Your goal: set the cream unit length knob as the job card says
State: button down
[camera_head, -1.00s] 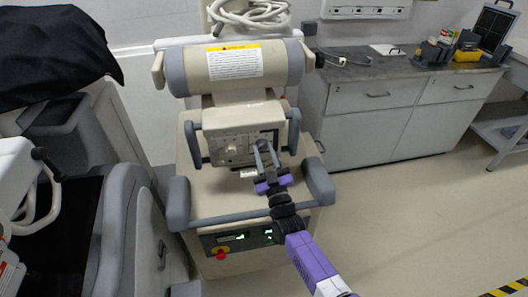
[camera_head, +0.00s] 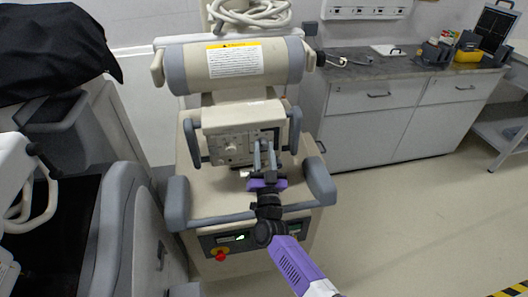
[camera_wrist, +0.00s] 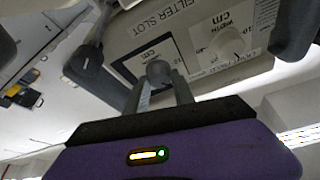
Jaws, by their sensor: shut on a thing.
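The cream unit (camera_head: 215,125) stands in the middle of the head view, with a control panel on its upper front. In the wrist view a round grey knob (camera_wrist: 158,72) sits by a black-framed label marked "cm"; its name is not clearly readable. My gripper (camera_head: 264,150) reaches the right part of the panel from the front. In the wrist view its two fingers are shut on the grey knob, one on each side. The knob's pointer and setting cannot be read. A second, pale knob (camera_wrist: 228,42) by a "WIDTH cm" label is free beside it. No job card is readable.
Grey handles (camera_head: 294,130) flank the panel, and a padded bumper (camera_head: 318,180) lies to the right. A red button (camera_head: 220,255) and green displays are low on the front. A dark-covered cart (camera_head: 55,45) stands left. Floor at right is clear.

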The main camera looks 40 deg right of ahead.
jog(key=m+g+h+p, duration=0.1)
jog(key=m+g, duration=0.1)
jog(key=m, duration=0.2)
jog(key=m+g+h+p, duration=0.1)
jog(key=m+g, duration=0.1)
jog(key=m, duration=0.3)
jog(key=shift+w+a+r, duration=0.1)
jog(key=shift+r, duration=0.05)
jog(key=m+g+p, duration=0.2)
jog(key=m, duration=0.3)
jog(key=shift+m+p, duration=0.3)
jog(key=shift+p, duration=0.05)
jog(key=shift+m, duration=0.3)
jog(key=c, duration=1.1)
grip_release()
jog(key=shift+o, duration=0.2)
jog(key=r+v, duration=0.1)
jog(key=v, duration=0.6)
jog(key=shift+s+a+f, duration=0.25)
jog(key=shift+a+f, duration=0.1)
jog(key=shift+f, duration=0.05)
